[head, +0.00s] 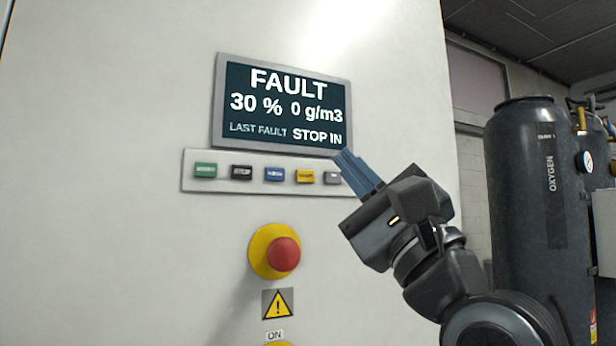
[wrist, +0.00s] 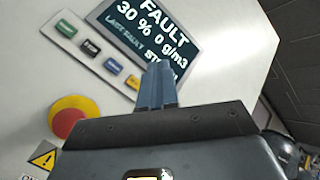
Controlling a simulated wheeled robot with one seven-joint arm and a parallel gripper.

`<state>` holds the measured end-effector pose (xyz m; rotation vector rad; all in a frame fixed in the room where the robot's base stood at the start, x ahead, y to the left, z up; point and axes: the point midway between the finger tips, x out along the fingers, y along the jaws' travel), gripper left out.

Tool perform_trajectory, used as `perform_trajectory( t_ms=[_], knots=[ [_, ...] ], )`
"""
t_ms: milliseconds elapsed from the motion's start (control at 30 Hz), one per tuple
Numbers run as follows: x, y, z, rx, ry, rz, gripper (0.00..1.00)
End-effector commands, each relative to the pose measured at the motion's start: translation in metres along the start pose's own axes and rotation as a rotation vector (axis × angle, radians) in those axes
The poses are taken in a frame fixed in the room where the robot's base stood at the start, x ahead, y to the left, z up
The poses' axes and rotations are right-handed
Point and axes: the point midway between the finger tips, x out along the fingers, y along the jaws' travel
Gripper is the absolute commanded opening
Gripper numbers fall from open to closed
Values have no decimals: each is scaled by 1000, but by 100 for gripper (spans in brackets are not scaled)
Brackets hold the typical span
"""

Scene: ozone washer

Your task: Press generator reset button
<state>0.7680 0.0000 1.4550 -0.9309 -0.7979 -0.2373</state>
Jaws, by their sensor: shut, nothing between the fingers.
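A row of several buttons sits on a pale strip (head: 186,172) under the screen on the cabinet front. From left they are green (head: 205,170), black (head: 241,172), blue (head: 275,174), yellow (head: 305,176) and grey (head: 332,178). Their labels are too small to read surely, so I cannot tell which one is reset. My gripper (head: 346,160) is shut and empty, its blue-grey fingers at the strip's right end, just right of the grey button. I cannot tell whether they touch the panel. The wrist view shows the fingertips (wrist: 160,68) right of the yellow button (wrist: 133,82); the grey one is hidden there.
The screen (head: 282,105) reads FAULT, 30 %, 0 g/m3, LAST FAULT STOP IN. A red emergency-stop knob (head: 284,254) on a yellow base sticks out below the buttons, above a warning sign (head: 278,304). A dark oxygen tank (head: 530,200) stands at right.

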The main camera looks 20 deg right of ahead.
Motion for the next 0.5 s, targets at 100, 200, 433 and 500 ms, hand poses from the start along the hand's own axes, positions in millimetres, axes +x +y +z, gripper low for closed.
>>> perform_trajectory(
  t_ms=[100, 200, 433, 500],
  knots=[
    [2, 2, -2, -1, 0, 0, 0],
    [6, 6, -6, -1, 1, 0, 0],
    [25, 21, -21, -2, 1, 0, 0],
    [32, 26, -25, -2, 0, 0, 0]
  ],
)
